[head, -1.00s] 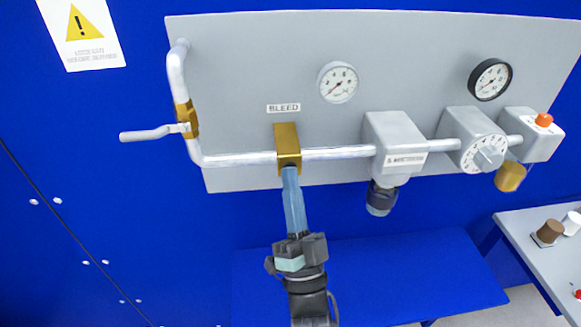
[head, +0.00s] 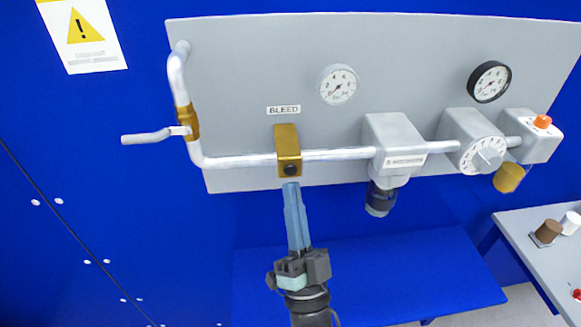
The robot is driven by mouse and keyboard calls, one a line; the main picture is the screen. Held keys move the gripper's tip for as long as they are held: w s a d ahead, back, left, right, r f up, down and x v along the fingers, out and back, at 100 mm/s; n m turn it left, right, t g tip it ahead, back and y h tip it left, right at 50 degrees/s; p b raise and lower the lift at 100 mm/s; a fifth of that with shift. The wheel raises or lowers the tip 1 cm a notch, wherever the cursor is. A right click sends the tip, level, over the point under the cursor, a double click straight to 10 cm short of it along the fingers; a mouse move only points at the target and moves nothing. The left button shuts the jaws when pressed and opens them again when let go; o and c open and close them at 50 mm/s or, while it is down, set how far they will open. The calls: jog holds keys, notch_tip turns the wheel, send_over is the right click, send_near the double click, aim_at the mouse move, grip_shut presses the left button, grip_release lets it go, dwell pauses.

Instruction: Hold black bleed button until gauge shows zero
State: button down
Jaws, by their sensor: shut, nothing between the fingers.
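The black bleed button (head: 290,170) shows on the lower front of the brass block (head: 287,140), under the BLEED label (head: 284,110). My gripper (head: 291,186) is shut and empty, with its long blue fingers pointing up. Its tips are just below the button in the picture and appear apart from it. The white gauge (head: 338,85) is on the grey panel, up and right of the block. Its needle points to the lower left, near the low end of the scale; the exact reading is too small to tell.
A lever valve (head: 150,136) is on the pipe at left. A filter housing (head: 395,140), a black-rimmed gauge (head: 490,81), a dial regulator (head: 480,145), a brass padlock (head: 509,178) and an orange button (head: 542,121) are to the right. Below the panel is a blue surface (head: 400,285).

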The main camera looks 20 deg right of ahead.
jog(key=s, duration=0.2)
jog(key=s+a+p, duration=0.1)
jog(key=shift+s, duration=0.4)
jog(key=shift+r, duration=0.1)
jog(key=w+a+r+n, duration=0.2)
jog(key=w+a+r, duration=0.1)
jog(key=r, duration=1)
jog(key=w+a+r+n, duration=0.1)
jog(key=w+a+r, duration=0.15)
jog(key=r, duration=1.05)
jog(key=s+a+r+n+y, duration=0.2)
jog(key=s+a+r+n, duration=0.1)
jog(key=r, duration=0.4)
jog(key=s+a+r+n+y+p, duration=0.1)
jog(key=s+a+r+n+y, duration=0.1)
jog(key=s+a+r, duration=0.3)
notch_tip(320, 180, up, 3)
jog(key=shift+s+r+n+t+y, duration=0.1)
jog(key=shift+s+n+t+y, duration=0.3)
jog(key=shift+n, duration=0.3)
